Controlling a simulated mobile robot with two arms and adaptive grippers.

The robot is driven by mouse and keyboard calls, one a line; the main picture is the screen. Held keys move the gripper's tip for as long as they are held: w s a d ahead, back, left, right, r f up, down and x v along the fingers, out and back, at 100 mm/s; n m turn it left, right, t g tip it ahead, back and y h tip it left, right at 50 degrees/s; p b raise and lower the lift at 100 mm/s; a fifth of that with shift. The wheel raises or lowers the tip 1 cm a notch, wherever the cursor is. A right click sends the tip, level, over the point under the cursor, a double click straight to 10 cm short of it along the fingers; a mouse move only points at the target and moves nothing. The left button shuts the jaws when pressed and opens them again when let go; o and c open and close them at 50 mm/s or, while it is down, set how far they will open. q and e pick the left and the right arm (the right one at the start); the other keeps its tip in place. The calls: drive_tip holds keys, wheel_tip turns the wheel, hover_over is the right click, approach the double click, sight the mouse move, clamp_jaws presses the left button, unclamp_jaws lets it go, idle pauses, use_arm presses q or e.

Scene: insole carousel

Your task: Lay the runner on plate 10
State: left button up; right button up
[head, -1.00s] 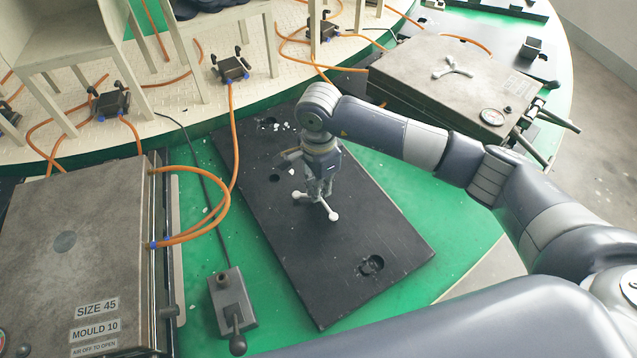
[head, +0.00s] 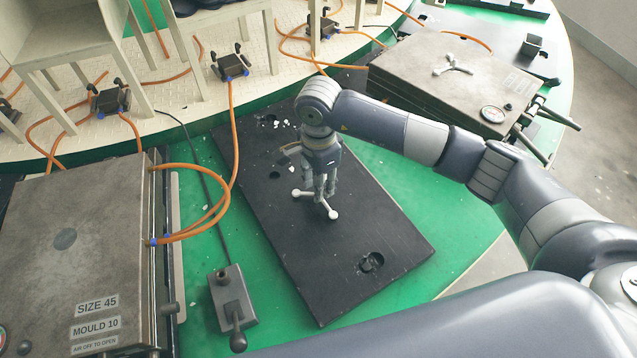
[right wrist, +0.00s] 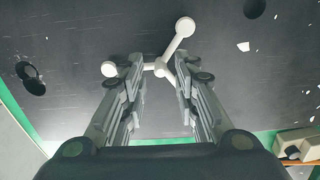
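The runner (head: 332,214) is a pale three-armed piece with round ball ends. It appears to lie on the black plate (head: 350,225), near its middle; no number shows on this plate. My right gripper (head: 319,194) points down over the runner. In the right wrist view, its fingers (right wrist: 154,74) are spread apart, with the runner's hub (right wrist: 160,69) between and just beyond the tips. One runner arm passes behind the left finger there. The third ball end is hidden. My left gripper is not in view.
A closed mould (head: 70,240) labelled SIZE 45, MOULD 10 stands at the left, with a lever box (head: 231,300) beside the plate. Another closed mould (head: 450,85) at the upper right carries a similar pale three-armed piece (head: 453,66). White scraps and holes mark the plate.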

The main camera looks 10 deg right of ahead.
wheel_tip(320, 180, up, 11)
drive_tip(key=b, duration=0.2)
idle(0.6)
